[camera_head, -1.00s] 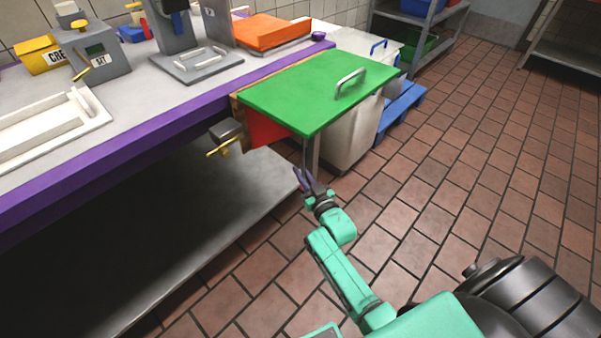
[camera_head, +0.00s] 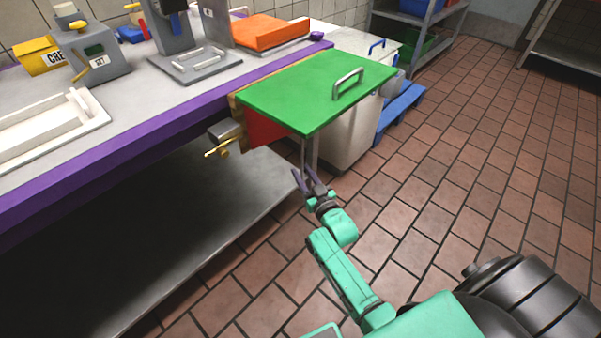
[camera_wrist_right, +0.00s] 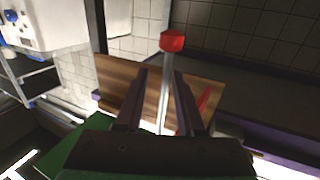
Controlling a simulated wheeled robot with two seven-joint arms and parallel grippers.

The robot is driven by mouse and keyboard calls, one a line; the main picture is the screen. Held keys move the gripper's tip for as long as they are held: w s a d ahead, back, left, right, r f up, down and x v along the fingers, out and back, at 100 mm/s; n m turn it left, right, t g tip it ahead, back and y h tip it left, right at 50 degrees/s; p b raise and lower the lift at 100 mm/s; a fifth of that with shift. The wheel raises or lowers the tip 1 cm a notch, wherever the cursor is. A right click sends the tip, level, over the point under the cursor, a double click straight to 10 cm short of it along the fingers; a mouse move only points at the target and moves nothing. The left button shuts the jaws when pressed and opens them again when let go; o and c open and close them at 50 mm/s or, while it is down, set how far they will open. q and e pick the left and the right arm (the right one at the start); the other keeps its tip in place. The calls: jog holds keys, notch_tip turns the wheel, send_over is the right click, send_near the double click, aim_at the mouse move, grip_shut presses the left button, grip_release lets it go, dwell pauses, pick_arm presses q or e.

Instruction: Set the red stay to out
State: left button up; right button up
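A red panel (camera_head: 264,131), which looks like the red stay, shows under the green flap (camera_head: 315,88), beside the purple-edged counter. The flap lies level, and most of the panel is hidden beneath it. My right gripper (camera_head: 304,176) is below the flap's front corner, beside a thin grey post (camera_head: 309,150), with its fingers apart. In the right wrist view, the open gripper (camera_wrist_right: 160,82) has a grey rod with a red cap (camera_wrist_right: 172,41) in line between its fingers. I cannot tell whether they touch it. A red strip (camera_wrist_right: 206,103) shows by one finger. My left gripper is not in view.
A grey block with a yellow handle (camera_head: 219,151) sits under the counter edge, left of the red panel. A lower metal shelf (camera_head: 225,205) runs beneath the counter (camera_head: 135,105). A pale bin (camera_head: 347,140) stands under the flap.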

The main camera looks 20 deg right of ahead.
jog(key=shift+r, duration=0.1)
jog(key=shift+a+r, duration=0.1)
jog(key=shift+a, duration=0.05)
